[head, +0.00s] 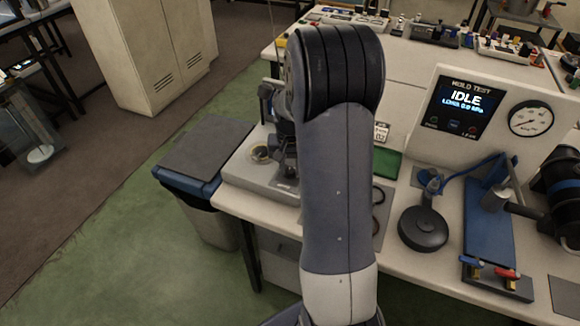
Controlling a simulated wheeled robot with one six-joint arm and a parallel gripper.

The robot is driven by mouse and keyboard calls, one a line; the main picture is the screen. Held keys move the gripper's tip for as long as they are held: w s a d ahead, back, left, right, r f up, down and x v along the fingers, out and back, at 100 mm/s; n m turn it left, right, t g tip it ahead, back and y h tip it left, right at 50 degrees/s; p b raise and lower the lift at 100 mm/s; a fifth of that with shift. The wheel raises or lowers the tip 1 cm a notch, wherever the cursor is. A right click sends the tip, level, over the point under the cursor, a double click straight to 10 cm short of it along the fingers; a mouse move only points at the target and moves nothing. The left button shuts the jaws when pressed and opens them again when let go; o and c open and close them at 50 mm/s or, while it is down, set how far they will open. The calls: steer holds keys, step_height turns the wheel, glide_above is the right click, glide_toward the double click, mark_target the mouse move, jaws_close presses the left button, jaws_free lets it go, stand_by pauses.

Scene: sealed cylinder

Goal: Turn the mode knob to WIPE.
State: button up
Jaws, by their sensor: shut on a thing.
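I cannot make out a mode knob or a WIPE marking in the head view. My arm rises through the middle of the picture and covers part of the bench.
A round gauge (531,118) sits right of the screen. A black round-based device (423,229) and a blue fixture (488,225) with red and blue handles stand on the bench (400,270). A dark-lidded bin (205,157) stands left; green floor is clear beside it.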

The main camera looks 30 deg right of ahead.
mark_target(290, 170)
steer(key=m, duration=0.6)
steer(key=shift+m, duration=0.3)
stand_by(0.5)
steer(key=o, duration=1)
step_height(290, 170, up, 11)
steer(key=shift+f, duration=0.2)
step_height(290, 170, down, 11)
steer(key=shift+r, duration=0.15)
